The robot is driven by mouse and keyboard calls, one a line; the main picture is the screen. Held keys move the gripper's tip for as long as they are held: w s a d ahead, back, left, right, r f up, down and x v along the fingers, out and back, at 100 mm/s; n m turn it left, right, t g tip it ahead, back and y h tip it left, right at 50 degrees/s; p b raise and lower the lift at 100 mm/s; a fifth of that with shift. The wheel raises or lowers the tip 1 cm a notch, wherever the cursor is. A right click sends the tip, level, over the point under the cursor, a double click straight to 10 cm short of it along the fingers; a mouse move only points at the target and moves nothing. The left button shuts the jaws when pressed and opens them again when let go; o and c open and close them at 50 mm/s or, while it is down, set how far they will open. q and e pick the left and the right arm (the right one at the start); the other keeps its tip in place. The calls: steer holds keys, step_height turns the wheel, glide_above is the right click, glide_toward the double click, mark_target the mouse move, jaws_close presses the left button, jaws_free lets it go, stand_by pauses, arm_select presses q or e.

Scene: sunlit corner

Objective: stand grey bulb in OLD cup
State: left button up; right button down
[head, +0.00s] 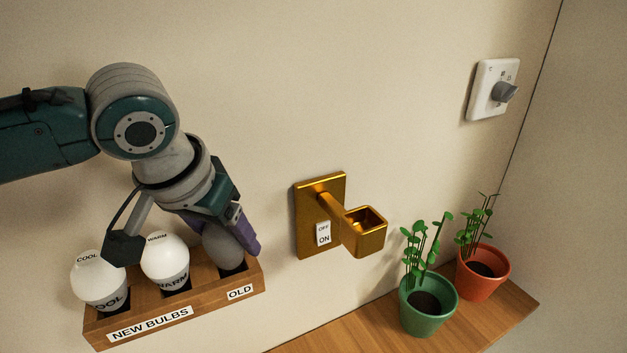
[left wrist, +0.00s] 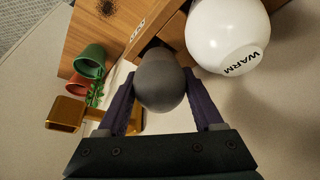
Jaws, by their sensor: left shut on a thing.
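The grey bulb (head: 222,247) is at the OLD end of the wooden rack (head: 104,333), above or in the cup there. In the left wrist view the grey bulb (left wrist: 160,82) sits between the two purple fingers of my left gripper (left wrist: 163,100), which is shut on it. In the head view my left gripper (head: 232,232) points down over the OLD cup (head: 233,270), whose dark opening shows just below the bulb. How deep the bulb's base sits is hidden. The OLD label (head: 240,292) is on the rack's front. My right gripper is not in view.
A white COOL bulb (head: 98,279) and a white WARM bulb (head: 164,258) stand in the rack's other cups, close to my left gripper. A brass wall lamp holder (head: 363,232) with an OFF/ON switch is to the right. Green (head: 428,306) and orange (head: 483,272) plant pots stand on a wooden shelf.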

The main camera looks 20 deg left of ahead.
arm_select(q)
steer(key=shift+f, duration=0.15)
steer(key=o, duration=1.4)
steer(key=shift+c, duration=0.2)
steer(key=shift+r, duration=0.2)
steer(key=b+v, duration=0.2)
steer(key=v, duration=0.9)
steer(key=s+d+f+m+h, duration=0.2)
steer(key=s+d+f+m, duration=0.1)
steer(key=s+d+f, duration=0.35)
steer(key=s+f+g+y, duration=0.1)
steer(key=s+f, duration=0.3)
steer(key=s, duration=0.6)
steer(key=shift+s+a+f, duration=0.2)
steer(key=shift+a+f, duration=0.1)
steer(key=shift+a, duration=0.15)
